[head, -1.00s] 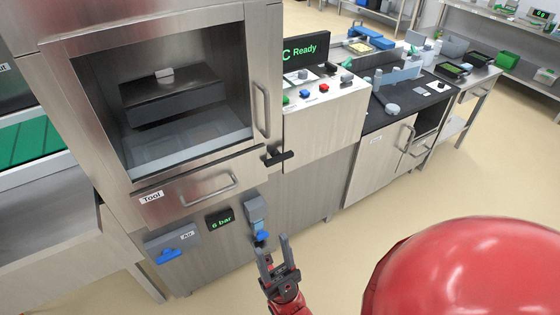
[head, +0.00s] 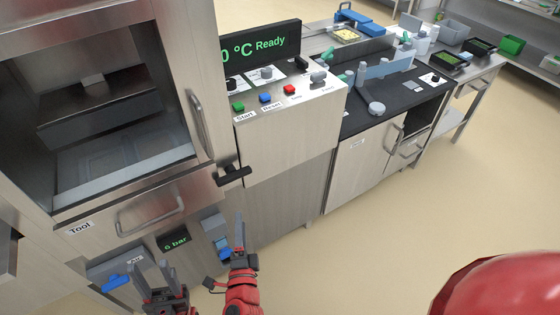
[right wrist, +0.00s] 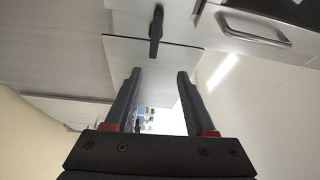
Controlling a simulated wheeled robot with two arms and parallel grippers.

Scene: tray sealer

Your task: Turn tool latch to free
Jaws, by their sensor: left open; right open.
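The tool latch (head: 232,175) is a black lever on a small bracket at the right end of the tool drawer (head: 140,205). My left gripper (head: 158,274) is open and empty, lower left, in front of the machine's lower panel.
The drawer handle (head: 150,215) and door handle (head: 200,122) stick out near the latch. A 6 bar display (head: 174,240) and a blue air valve (head: 117,282) sit below. The control panel (head: 285,115) is at right. The floor (head: 400,240) right of the machine is clear.

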